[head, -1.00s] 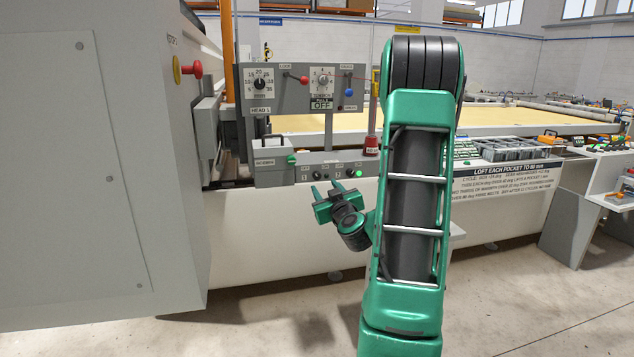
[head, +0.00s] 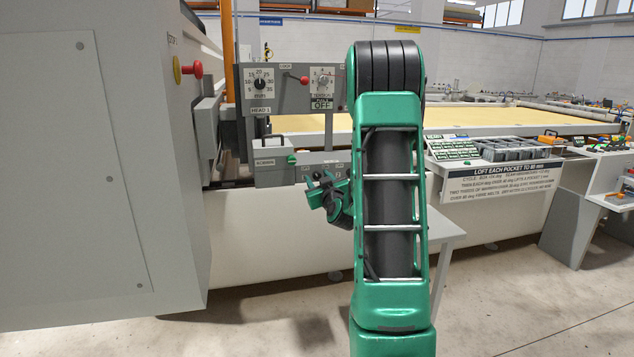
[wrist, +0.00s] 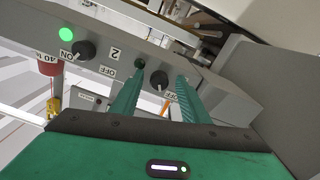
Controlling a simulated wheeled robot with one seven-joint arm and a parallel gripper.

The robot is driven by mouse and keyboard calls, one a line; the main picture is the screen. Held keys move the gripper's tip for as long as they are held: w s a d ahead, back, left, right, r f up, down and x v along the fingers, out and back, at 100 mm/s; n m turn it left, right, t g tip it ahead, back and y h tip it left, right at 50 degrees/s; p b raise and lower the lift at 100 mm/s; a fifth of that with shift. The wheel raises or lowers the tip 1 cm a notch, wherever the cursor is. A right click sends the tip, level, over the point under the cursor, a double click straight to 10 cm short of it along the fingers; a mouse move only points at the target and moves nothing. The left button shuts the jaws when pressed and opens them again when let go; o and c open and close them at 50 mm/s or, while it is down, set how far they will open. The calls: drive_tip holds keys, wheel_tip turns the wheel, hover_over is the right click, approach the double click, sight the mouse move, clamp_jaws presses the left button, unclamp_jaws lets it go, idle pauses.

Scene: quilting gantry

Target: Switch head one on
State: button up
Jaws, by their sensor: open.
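In the wrist view, a dark rotary knob (wrist: 158,80) on the grey switch panel (wrist: 225,92) sits between my gripper's (wrist: 161,73) open fingers, with an OFF label beside it. I cannot tell whether either finger touches it. A small unlit lamp (wrist: 140,63) is close to the left finger. A second knob (wrist: 85,50), near a label 2, has a lit green lamp (wrist: 66,34). In the head view, my gripper (head: 320,183) is at the low switch panel (head: 303,163), partly covering the knobs. The HEAD 1 panel (head: 288,72) above shows a display (head: 322,104) reading OFF.
The HEAD 1 panel carries a dial (head: 260,84) and a red lever knob (head: 304,79). A grey box with a handle (head: 277,166) stands left of the switches. A red stop button (head: 197,68) is on the large cabinet. My arm hides part of the gantry.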

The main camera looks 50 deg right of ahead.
clamp_jaws()
drive_tip(key=shift+d, duration=0.15)
drive_tip(key=m, duration=0.5)
drive_tip(key=shift+a+f+m, duration=0.1)
drive_tip(key=shift+a+m, duration=0.1)
drive_tip(key=shift+m, duration=0.2)
drive_tip(key=m, duration=0.5)
drive_tip(key=shift+m, duration=0.4)
drive_tip(key=shift+a, duration=0.1)
